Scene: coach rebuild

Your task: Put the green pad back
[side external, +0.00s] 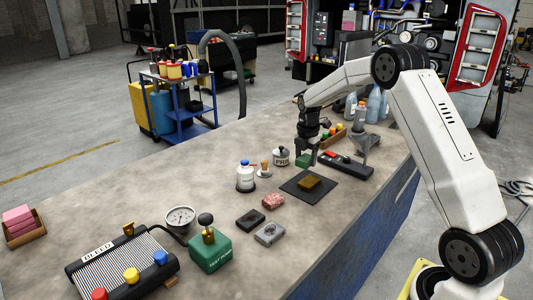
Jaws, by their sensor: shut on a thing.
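My gripper (306,150) points down over the far part of the bench and is shut on a small green pad (304,160). The pad is just behind a dark flat mat (293,191) and left of a long dark tray (352,171). I cannot tell whether the pad touches the bench top. The gripper's fingers partly hide it. A yellow-brown block (311,183) lies on the mat.
A white pot (281,157), a white bottle (245,178) and a wooden-handled stamp (264,170) stand left of the mat. A grey funnel-like stand (366,140) is right. The bench's left middle is clear.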

